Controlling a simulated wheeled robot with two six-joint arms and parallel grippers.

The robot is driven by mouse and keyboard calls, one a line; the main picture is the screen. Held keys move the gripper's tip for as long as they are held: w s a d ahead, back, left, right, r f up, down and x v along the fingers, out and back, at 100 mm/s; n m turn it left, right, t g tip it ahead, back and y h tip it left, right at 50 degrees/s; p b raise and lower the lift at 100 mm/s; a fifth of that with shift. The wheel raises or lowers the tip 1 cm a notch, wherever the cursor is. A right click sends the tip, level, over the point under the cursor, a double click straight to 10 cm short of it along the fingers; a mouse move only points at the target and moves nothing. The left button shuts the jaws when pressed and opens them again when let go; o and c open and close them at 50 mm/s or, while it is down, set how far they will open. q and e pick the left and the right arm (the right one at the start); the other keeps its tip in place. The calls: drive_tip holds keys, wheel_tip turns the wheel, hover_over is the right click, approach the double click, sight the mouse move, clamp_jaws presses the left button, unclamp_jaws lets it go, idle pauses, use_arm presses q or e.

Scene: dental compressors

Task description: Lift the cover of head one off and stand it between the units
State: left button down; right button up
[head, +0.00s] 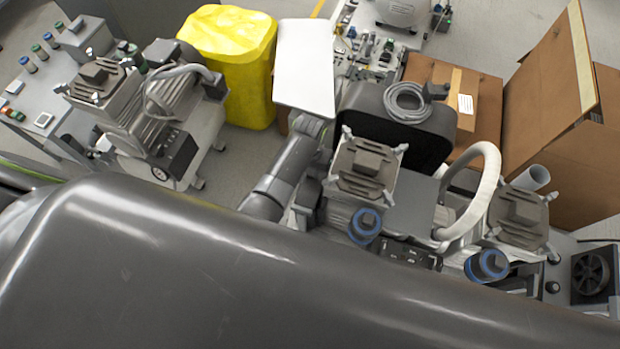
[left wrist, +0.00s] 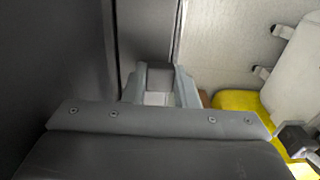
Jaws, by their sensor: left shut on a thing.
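I cannot tell which is head one. My left gripper (head: 303,208) is low at the left side of the middle unit, partly hidden by the large dark surface in front. In the left wrist view its fingers (left wrist: 160,88) are shut on a small grey block. How much hangs from this block is hidden, and I cannot tell whether it belongs to the cover. My right gripper is not seen.
The left unit (head: 150,115) stands across a strip of bare floor (head: 232,165). A yellow bag (head: 230,60) stands behind this gap. A dark housing with a coiled hose (head: 405,103) is behind the middle unit. Cardboard boxes (head: 545,130) are at the right.

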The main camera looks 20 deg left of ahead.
use_arm(q)
drive_tip(key=shift+r, duration=0.1)
drive_tip(key=shift+a+r, duration=0.2)
drive_tip(key=shift+r, duration=0.15)
drive_tip(key=shift+r+p, duration=0.6)
drive_tip(key=shift+r, duration=2.5)
drive_tip(key=a+b, duration=0.2)
drive_tip(key=a, duration=1.7)
wheel_tip(320, 180, up, 12)
drive_tip(key=p, duration=1.5)
drive_tip(key=shift+w+a, duration=0.3)
drive_tip(key=shift+w, duration=0.1)
